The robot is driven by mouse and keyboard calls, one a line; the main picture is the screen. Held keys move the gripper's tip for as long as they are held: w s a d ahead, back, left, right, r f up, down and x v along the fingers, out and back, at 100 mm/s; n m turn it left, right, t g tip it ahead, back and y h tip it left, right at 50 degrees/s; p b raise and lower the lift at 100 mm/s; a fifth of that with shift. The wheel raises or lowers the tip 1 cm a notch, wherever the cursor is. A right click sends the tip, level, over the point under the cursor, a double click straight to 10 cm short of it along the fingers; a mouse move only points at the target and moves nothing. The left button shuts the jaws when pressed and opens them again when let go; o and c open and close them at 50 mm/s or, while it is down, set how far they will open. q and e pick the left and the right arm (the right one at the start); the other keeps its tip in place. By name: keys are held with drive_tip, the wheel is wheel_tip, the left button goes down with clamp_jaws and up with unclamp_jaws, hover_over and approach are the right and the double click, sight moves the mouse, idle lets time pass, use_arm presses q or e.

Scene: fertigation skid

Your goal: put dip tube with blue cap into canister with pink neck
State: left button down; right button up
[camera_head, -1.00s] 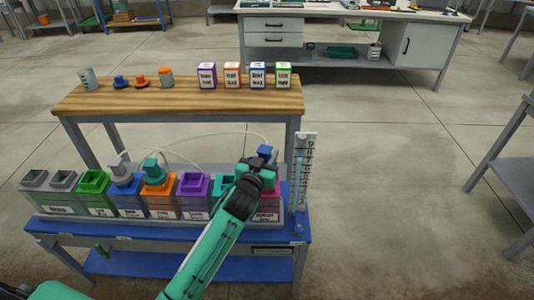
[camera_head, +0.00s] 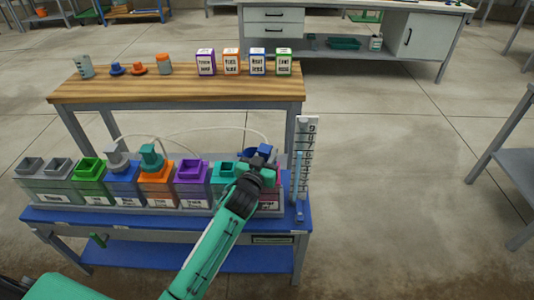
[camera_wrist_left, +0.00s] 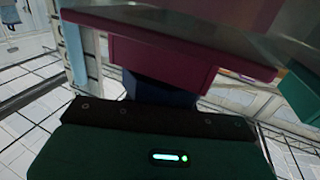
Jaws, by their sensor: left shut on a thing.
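My left gripper (camera_head: 258,166) is shut on the dip tube's blue cap (camera_head: 264,151), over the canister with pink neck (camera_head: 270,203) at the right end of the canister row. My arm and gripper cover most of that neck in the head view. In the left wrist view the pink neck (camera_wrist_left: 160,62) shows close up, with the blue cap (camera_wrist_left: 160,90) between it and my gripper. The cap is right at the neck; I cannot tell whether it is fully seated. The tube itself is hidden. My right gripper is not in view.
The teal-necked canister (camera_head: 223,172) stands just left of the pink one. Two canisters carry grey (camera_head: 116,158) and teal (camera_head: 151,158) caps. A numbered level gauge (camera_head: 304,160) stands close on the right. A wooden shelf (camera_head: 180,88) with small boxes is behind.

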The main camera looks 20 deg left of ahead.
use_arm(q)
drive_tip(key=c, duration=1.1)
unclamp_jaws()
drive_tip(key=shift+o, duration=0.2)
drive_tip(key=s+a, duration=0.1)
drive_tip(key=s, duration=1.2)
drive_tip(key=shift+s+p, duration=0.4)
drive_tip(key=shift+p, duration=0.05)
